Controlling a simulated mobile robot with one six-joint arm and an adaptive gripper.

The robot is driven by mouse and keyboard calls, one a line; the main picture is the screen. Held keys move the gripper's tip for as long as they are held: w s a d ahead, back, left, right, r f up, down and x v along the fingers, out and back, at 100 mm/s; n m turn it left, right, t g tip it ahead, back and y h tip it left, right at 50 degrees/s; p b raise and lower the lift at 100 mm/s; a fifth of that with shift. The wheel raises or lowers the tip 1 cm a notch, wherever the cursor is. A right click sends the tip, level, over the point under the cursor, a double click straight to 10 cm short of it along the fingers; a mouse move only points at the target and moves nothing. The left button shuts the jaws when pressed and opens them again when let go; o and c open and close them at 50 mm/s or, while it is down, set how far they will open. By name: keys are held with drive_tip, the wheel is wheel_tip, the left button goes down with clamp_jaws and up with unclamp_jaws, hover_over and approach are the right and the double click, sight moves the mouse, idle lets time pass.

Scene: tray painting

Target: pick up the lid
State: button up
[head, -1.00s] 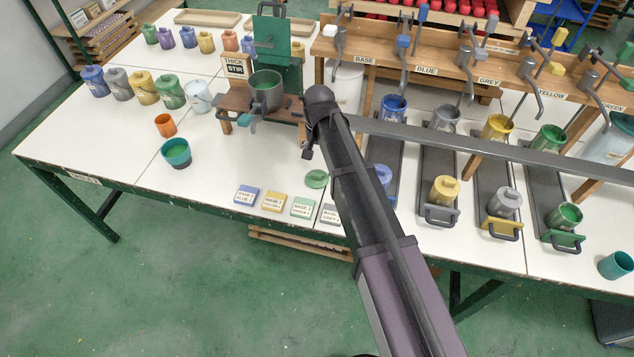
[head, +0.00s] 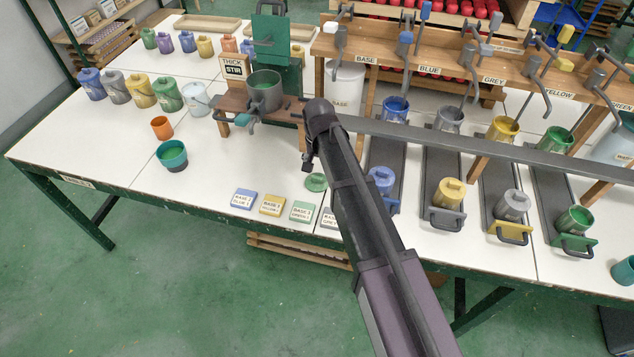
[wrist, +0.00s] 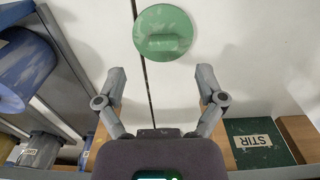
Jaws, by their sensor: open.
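A round green lid (head: 316,182) with a raised grip lies flat on the white table in the head view, just left of my arm. It also shows in the wrist view (wrist: 166,33), near the top middle, over a dark seam in the table. My gripper (wrist: 161,72) is open and empty in the wrist view, its two fingers spread below the lid and pointing toward it. The fingers look apart from the lid. In the head view my gripper (head: 309,160) shows only partly, close behind the lid, with much of it hidden by my arm.
Colour cards, including a green card (head: 304,211), lie in front of the lid. A stirring stand (head: 255,106) with a grey pot (head: 265,90) is behind it. Slides with paint cans, such as a blue can (head: 381,180), are to the right.

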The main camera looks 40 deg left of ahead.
sight(318, 176)
drive_tip(key=shift+f, duration=0.1)
drive_tip(key=f+b, duration=0.3)
drive_tip(key=shift+a+f+b, duration=0.2)
drive_tip(key=shift+a+b, duration=0.1)
drive_tip(key=shift+b, duration=0.05)
drive_tip(key=shift+f+b, duration=0.8)
drive_tip(key=c, duration=1)
